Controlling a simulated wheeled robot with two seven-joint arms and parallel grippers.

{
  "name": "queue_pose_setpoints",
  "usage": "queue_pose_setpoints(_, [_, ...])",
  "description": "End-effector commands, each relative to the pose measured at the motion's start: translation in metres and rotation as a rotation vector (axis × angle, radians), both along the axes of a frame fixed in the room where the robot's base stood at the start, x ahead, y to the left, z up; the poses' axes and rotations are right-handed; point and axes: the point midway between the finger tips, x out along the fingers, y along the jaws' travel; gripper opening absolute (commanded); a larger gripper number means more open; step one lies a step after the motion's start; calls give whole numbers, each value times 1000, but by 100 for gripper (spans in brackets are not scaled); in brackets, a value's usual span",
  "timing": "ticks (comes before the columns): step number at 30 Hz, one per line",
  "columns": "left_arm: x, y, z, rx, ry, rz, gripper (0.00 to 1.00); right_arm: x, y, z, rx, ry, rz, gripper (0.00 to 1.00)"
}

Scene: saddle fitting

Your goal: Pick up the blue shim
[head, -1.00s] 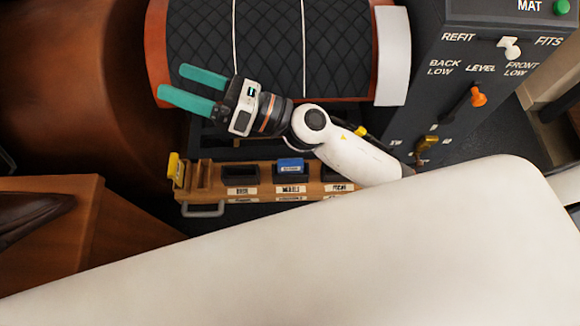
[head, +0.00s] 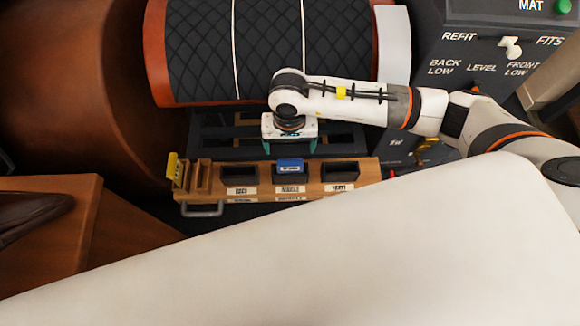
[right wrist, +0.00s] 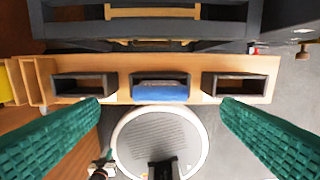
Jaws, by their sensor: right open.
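The blue shim (head: 290,166) sits in the middle slot of the wooden rack (head: 365,172). It also shows in the right wrist view (right wrist: 160,92), centred between the fingers. My right gripper (head: 290,149) points down just behind the rack in the head view. Its teal fingers are open and empty, spread to either side of the shim in the right wrist view (right wrist: 160,108). The fingers are apart from the shim; their exact height above the rack is hard to tell. My left gripper is not in view.
Dark slots stand on either side, the left one (head: 240,174) and the right one (head: 341,172), both looking empty. A yellow piece (head: 173,168) stands at the rack's left end. The quilted saddle pad (head: 265,50) lies behind, and a grey control panel (head: 480,50) is at the right.

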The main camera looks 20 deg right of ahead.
Motion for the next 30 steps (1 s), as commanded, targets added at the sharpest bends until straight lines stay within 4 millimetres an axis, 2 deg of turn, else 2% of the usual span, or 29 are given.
queue_pose_setpoints(4, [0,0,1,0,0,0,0,-1,1,-26,2,5,-2,87])
queue_pose_setpoints(11, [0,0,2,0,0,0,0,-2,1,-43,4,4,-2,87])
queue_pose_setpoints(19, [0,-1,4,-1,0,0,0,-5,1,-82,5,4,-3,87])
queue_pose_setpoints(23, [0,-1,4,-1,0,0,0,-4,1,-90,6,1,-3,87])
queue_pose_setpoints(29, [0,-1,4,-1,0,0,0,-4,0,-90,5,1,-2,87])
queue_pose_setpoints(30, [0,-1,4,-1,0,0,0,-4,1,-90,5,1,-2,84])
